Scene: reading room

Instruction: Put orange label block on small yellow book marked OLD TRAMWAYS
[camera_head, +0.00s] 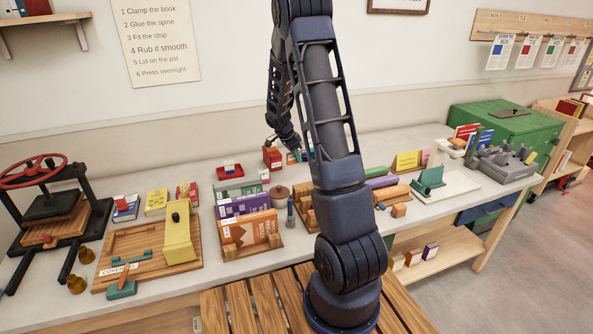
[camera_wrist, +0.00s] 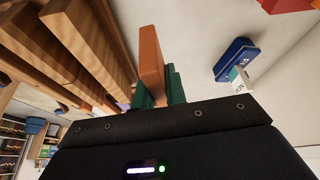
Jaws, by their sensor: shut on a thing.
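My gripper (camera_wrist: 158,88) is shut on an orange block (camera_wrist: 151,58), which stands out beyond the green fingertips in the wrist view. In the head view my gripper (camera_head: 299,152) is low over the back of the bench, and my arm partly hides it. A small yellow book (camera_head: 156,202) lies at the left of the bench between a blue book and a red book, well to the left of my gripper. Its lettering is too small to read, so I cannot confirm the title.
A blue book (camera_head: 126,208) bears a red block. A wooden board with a large yellow piece (camera_head: 178,235) lies in front. A red tray (camera_head: 229,171), a brown pot (camera_head: 279,196) and a rack of orange books (camera_head: 250,230) stand between. A black press (camera_head: 50,205) stands far left.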

